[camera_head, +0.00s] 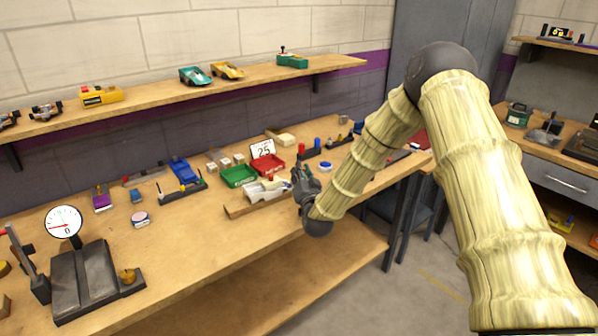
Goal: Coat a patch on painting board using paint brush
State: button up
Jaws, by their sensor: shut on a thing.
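My gripper (300,178) is at the right end of a white, car-shaped piece (262,192), low over the bench's front edge. It is shut, and the arm hides much of it. The thing in its jaws, taken to be the paint brush, is too small and dark to make out. The white piece lies on a thin wooden board (236,211) near the front edge. I cannot tell whether this is the painting board, or whether the gripper touches it.
Green (239,176) and red (271,165) trays and a "25" sign (263,148) stand just behind. A dial scale (82,282) fills the front left.

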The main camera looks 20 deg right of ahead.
jog(key=shift+w+d+r+p, duration=0.1)
jog(key=shift+d+r+p, duration=0.25)
jog(key=shift+r, duration=0.6)
jog(key=shift+w+d+r+p, duration=0.1)
jog(key=shift+d+r+p, duration=0.1)
jog(key=shift+r+p, duration=0.55)
jog(key=shift+w+d+r+p, duration=0.15)
jog(key=shift+d+r, duration=0.15)
jog(key=shift+r, duration=0.85)
jog(key=shift+s, duration=0.1)
jog(key=r, duration=0.1)
jog(key=r+p, duration=0.1)
jog(key=r, duration=0.1)
jog(key=shift+d, duration=0.4)
jog(key=shift+f, duration=0.2)
jog(key=shift+w+a+f+b, duration=0.1)
jog(key=shift+a+f+b, duration=0.35)
jog(key=shift+f+b, duration=0.5)
jog(key=shift+w+a+f+b, duration=0.1)
jog(key=shift+a+f+b, duration=0.5)
jog(key=shift+f, duration=0.6)
jog(key=shift+w+a+f+b, duration=0.1)
jog(key=shift+a+f+b, duration=0.25)
jog(key=shift+f+b, duration=0.65)
jog(key=shift+f, duration=0.1)
jog(key=shift+a+f+b, duration=0.25)
jog(key=shift+f+b, duration=0.2)
jog(key=shift+f, duration=0.35)
